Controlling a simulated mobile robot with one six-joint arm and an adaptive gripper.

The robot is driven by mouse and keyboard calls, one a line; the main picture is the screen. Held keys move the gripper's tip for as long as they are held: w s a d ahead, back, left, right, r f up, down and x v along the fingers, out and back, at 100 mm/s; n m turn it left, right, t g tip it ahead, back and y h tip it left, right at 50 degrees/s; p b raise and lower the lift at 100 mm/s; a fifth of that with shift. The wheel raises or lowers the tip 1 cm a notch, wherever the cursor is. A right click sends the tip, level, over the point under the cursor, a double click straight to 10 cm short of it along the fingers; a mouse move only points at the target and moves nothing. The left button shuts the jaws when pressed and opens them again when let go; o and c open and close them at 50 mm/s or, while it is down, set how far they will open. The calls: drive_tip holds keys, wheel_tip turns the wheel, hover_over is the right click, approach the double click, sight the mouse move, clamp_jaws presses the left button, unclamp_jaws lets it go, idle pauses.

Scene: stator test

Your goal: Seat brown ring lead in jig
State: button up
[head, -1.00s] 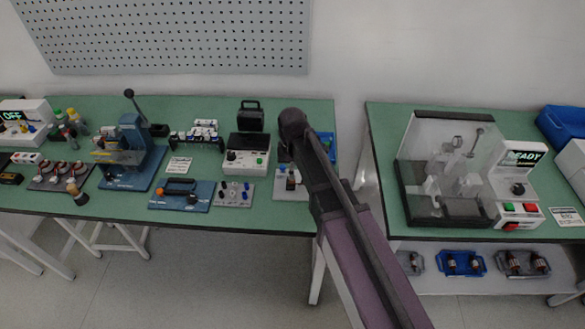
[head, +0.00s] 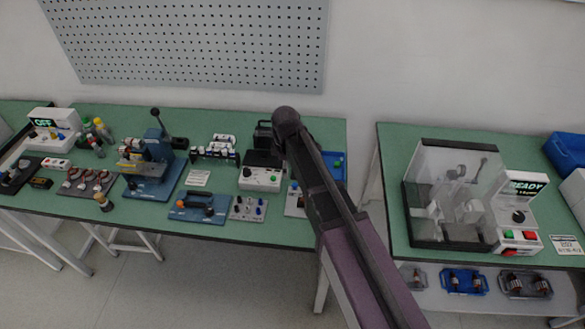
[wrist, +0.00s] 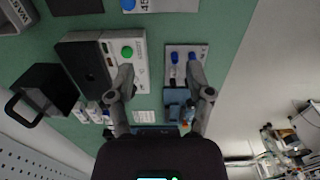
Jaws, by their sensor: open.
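My gripper (wrist: 160,78) is open in the wrist view, its two fingers apart above the bench and nothing visible held between them. A small grey plate (wrist: 201,50) with blue-capped posts lies below, near the right finger. The same grey plate (head: 236,216) shows in the head view, left of my arm. A blue plate (head: 178,214) with a black handle and an orange knob lies to its left; part of it (wrist: 172,97) shows between the fingers. My arm hides the gripper in the head view. I cannot make out the brown ring lead, nor tell which fixture is the jig.
A white box (head: 262,178) with a green button stands behind the grey plate, close to the left finger in the wrist view (wrist: 140,70). A blue lever press (head: 150,165) stands farther left. A clear-covered tester (head: 450,200) reading READY stands on the right table, across a gap.

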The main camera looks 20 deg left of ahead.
drive_tip(key=s+a+r+p, duration=0.1)
drive_tip(key=a+r+p, duration=0.5)
drive_tip(key=r+p, duration=0.1)
drive_tip(key=shift+a+r+p, duration=0.35)
drive_tip(key=shift+a+r, duration=0.05)
drive_tip(key=shift+r, duration=0.3)
